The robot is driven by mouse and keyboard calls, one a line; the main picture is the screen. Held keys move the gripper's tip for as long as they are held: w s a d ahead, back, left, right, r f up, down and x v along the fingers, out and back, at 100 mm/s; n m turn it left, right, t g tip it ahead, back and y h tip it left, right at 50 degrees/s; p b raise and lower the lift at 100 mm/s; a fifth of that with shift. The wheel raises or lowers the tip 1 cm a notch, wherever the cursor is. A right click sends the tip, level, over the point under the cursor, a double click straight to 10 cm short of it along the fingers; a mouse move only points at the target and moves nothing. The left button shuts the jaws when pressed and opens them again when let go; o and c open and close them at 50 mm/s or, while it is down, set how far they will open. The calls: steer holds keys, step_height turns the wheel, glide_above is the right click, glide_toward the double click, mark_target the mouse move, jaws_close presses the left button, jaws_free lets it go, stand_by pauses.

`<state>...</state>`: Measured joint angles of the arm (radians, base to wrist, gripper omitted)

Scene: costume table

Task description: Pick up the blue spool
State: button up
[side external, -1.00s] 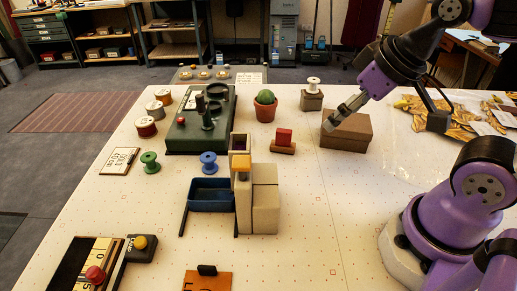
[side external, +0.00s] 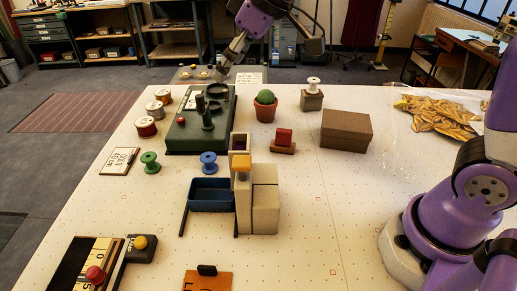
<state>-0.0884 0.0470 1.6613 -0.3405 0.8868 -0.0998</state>
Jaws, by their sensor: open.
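The blue spool (side external: 208,162) stands upright on the white table, just behind the dark blue tray and in front of the green machine. A green spool (side external: 150,162) stands to its left. My gripper (side external: 219,75) is in the upper middle of the view, raised over the far end of the table, well behind and above the blue spool. It is open and nothing shows between its fingers.
The green machine (side external: 180,138) with dark posts stands behind the spool. The blue tray (side external: 211,195) and beige blocks (side external: 265,208) are in front. A cactus pot (side external: 265,108), brown box (side external: 346,130) and several spools (side external: 146,126) stand around.

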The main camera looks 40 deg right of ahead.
steer(key=w+a+f+n, duration=0.1)
steer(key=w+a, duration=0.1)
glide_toward(209, 157)
steer(key=w+f, duration=0.1)
steer(key=f, duration=0.1)
steer(key=x, duration=0.8)
steer(key=shift+w+a+f, duration=0.1)
steer(key=shift+a, duration=0.2)
steer(key=shift+c, duration=0.4)
steer(key=c, duration=0.9)
